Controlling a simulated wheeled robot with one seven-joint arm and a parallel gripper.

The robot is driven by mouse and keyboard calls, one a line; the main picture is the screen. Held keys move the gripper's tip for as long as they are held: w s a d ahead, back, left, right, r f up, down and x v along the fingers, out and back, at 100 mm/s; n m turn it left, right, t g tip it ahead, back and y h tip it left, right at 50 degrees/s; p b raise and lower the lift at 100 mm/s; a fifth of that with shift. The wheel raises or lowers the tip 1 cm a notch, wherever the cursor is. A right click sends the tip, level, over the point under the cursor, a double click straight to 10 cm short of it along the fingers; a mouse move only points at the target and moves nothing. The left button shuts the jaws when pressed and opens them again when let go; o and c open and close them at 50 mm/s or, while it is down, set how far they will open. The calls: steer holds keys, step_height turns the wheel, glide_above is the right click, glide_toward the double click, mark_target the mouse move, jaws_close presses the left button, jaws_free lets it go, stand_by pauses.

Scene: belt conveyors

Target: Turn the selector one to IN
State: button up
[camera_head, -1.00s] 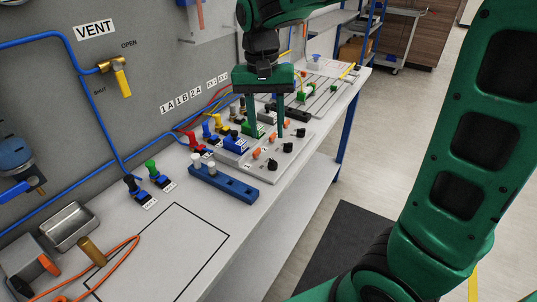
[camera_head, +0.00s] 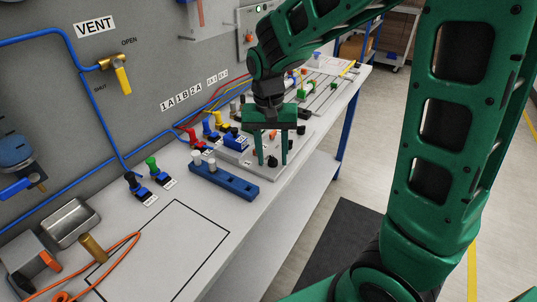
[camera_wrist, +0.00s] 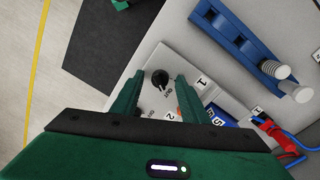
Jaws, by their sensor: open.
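My gripper (camera_wrist: 158,80) is open and points down, one finger on each side of the knob. I cannot tell whether the fingers touch it. My gripper also shows in the head view (camera_head: 272,160). Which way the knob points is unclear.
A blue block with white pegs (camera_head: 225,182) lies left of the panel. Another black knob (camera_head: 287,146) sits close behind my gripper. The bench front (camera_head: 202,235) is clear.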

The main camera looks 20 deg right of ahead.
jaws_close()
steer(key=shift+a, duration=0.2)
steer(key=shift+d, duration=0.15)
steer(key=shift+n, duration=0.3)
steer(key=n, duration=1.1)
steer(key=shift+d+t, duration=0.1)
steer(key=shift+t, duration=0.3)
steer(key=shift+n, duration=0.3)
